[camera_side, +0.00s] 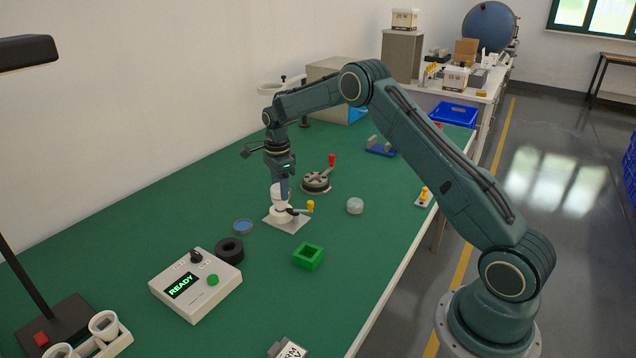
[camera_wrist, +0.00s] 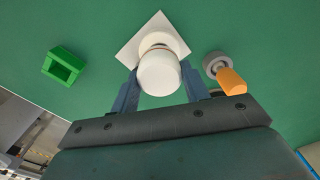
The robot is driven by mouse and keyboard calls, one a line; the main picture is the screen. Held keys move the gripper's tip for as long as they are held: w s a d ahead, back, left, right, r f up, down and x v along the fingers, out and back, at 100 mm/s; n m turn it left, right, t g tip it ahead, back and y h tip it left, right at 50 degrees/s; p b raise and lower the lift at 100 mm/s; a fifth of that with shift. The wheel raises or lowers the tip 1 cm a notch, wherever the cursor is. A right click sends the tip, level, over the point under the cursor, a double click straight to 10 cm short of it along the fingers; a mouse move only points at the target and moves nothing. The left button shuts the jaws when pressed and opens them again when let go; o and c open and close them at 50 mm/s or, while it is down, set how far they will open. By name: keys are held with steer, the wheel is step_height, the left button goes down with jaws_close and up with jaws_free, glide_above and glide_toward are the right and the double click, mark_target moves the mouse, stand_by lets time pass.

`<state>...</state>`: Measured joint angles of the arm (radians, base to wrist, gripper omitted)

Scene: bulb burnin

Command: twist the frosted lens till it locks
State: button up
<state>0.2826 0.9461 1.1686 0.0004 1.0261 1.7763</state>
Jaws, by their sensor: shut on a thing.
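The frosted lens (camera_wrist: 160,74) is a white rounded cap. It sits over a white socket (camera_wrist: 156,39) on a pale square plate (camera_wrist: 135,47); a thin orange-red ring shows between lens and socket. My gripper (camera_wrist: 158,78) is shut on the lens, one dark blue finger on each side. In the side view, my gripper (camera_side: 281,188) points down over the fixture, and its fingers partly hide the lens. The white socket (camera_side: 281,215) stands upright on its plate (camera_side: 277,223). Whether the lens is locked cannot be told.
Nearby are a green square block (camera_side: 308,256), a black ring (camera_side: 229,250), a blue-topped disc (camera_side: 243,227), a pale translucent puck (camera_side: 355,206), a round fixture with red handle (camera_side: 317,182) and a READY box (camera_side: 196,284).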

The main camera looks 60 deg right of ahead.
steer(key=shift+m, duration=0.5)
steer(key=shift+m, duration=0.7)
steer(key=o, duration=1)
steer(key=shift+r, duration=0.15)
step_height(320, 180, up, 14)
steer(key=shift+f, duration=0.25)
steer(key=shift+s+a+r, duration=0.1)
